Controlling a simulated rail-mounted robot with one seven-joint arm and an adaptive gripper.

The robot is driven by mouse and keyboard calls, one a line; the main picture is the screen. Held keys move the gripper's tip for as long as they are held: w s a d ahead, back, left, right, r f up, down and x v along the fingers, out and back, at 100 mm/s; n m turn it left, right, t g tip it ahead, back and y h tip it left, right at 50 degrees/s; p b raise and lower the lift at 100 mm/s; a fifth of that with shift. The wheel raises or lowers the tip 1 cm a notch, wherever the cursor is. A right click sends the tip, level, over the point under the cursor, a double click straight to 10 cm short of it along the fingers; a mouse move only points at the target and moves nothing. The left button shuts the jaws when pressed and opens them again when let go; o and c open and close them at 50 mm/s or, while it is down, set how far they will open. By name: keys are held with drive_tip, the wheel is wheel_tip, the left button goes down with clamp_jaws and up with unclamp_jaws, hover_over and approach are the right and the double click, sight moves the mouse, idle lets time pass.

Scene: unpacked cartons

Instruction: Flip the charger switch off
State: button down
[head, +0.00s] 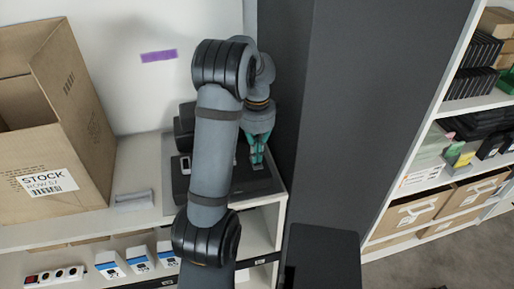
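A dark, low charger unit (268,183) sits on the white shelf top, beside a tall dark grey panel. My arm crosses in front of it and hides its middle. A small light grey piece (258,168), possibly the switch, shows on its right part; its position, on or off, is too small to tell. My gripper (257,162), with teal fingers, points down right at this piece. The fingertips look close together, but I cannot tell whether they touch it or each other. Another small pale piece (186,165) shows on the unit's left part.
An open carton (85,130) with a stock label stands at the left. A grey flat object (133,201) lies near the shelf's front edge. The tall dark panel (352,100) closes off the right side. A power strip (55,275) and small boxes sit below.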

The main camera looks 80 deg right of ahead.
wheel_tip(320, 180, up, 14)
drive_tip(key=a+p, duration=0.1)
drive_tip(key=p, duration=0.2)
drive_tip(key=shift+s+a, duration=0.3)
drive_tip(key=shift+s, duration=0.1)
drive_tip(key=shift+f, duration=0.15)
